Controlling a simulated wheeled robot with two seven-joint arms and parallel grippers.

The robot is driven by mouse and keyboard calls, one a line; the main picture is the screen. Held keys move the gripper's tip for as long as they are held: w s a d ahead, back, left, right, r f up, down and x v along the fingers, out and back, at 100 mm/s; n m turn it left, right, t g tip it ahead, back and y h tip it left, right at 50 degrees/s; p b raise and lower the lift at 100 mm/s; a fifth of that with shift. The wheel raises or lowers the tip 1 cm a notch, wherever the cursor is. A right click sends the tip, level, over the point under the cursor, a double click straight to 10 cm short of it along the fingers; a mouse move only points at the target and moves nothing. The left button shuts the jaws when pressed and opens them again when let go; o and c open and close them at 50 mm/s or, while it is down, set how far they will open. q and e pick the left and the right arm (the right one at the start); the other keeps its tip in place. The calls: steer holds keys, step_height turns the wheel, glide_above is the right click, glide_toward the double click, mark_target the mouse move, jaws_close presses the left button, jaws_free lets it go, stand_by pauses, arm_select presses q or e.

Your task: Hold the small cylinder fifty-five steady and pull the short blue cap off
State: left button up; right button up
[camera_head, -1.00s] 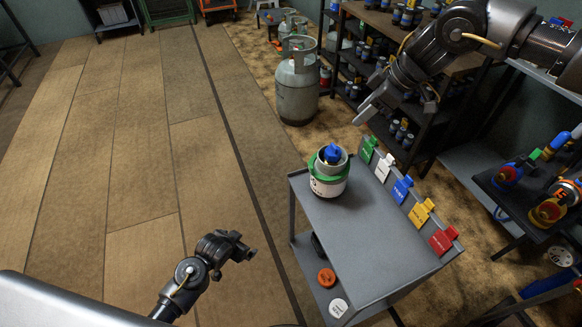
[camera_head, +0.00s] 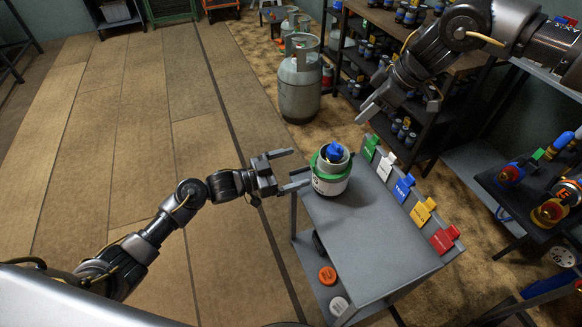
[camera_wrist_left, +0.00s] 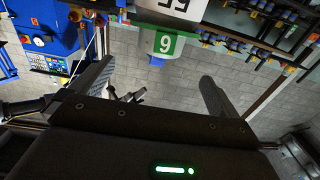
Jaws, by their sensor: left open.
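The small cylinder (camera_head: 330,186) stands upright on the grey cart top (camera_head: 384,232).
Several coloured tags, including a green one (camera_head: 371,147) and a red one (camera_head: 444,239), line the cart's right edge. Orange (camera_head: 327,275) and white (camera_head: 339,306) discs lie on its lower shelf. A large grey cylinder (camera_head: 300,85) stands behind. The floor at left is clear.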

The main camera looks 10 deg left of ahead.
mark_target(321, 159)
arm_select(q)
steer(key=x, duration=1)
steer(key=shift+w+d, duration=0.2)
steer(key=shift+d, duration=0.15)
steer(key=shift+c, duration=0.3)
